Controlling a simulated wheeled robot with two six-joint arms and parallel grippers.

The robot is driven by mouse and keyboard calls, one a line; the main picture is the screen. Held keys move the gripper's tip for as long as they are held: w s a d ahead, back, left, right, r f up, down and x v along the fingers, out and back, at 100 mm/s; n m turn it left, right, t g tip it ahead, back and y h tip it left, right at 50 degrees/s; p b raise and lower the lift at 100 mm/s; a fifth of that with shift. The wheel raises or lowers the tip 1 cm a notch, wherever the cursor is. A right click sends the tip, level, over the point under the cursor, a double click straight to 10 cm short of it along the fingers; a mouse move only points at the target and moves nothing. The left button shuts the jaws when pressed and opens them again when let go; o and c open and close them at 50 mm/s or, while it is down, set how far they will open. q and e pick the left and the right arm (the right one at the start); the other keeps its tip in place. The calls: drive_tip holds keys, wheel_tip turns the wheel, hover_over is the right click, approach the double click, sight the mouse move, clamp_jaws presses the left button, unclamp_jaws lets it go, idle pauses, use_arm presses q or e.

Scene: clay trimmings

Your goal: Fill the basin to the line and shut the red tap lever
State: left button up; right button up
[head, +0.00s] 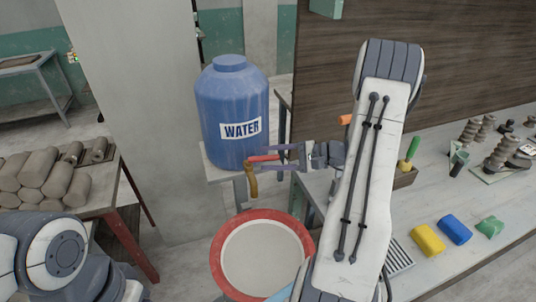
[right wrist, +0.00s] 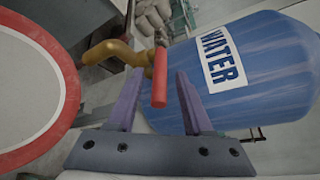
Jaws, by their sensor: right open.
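A blue barrel (head: 225,88) marked WATER stands on a small stand. A brass tap (head: 252,184) with a red lever (head: 262,158) sticks out from its lower front. A round basin with a red rim (head: 217,262) is on the floor below; its inside looks pale grey, and I cannot make out a fill line or water level. My right gripper (head: 272,159) is open at the lever. In the right wrist view the red lever (right wrist: 160,80) lies between the open fingers (right wrist: 156,88), with gaps on both sides. My left gripper is out of view.
A workbench on the right holds yellow (head: 427,240), blue (head: 455,230) and green (head: 490,227) blocks and tools. A table (head: 122,215) on the left carries clay rolls (head: 38,168). A grey pillar (head: 140,110) stands behind, left of the barrel.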

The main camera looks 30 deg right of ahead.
drive_tip(key=shift+w+a+f, duration=0.1)
drive_tip(key=shift+w+a, duration=0.15)
drive_tip(key=shift+a, duration=0.05)
clamp_jaws()
idle(1.3)
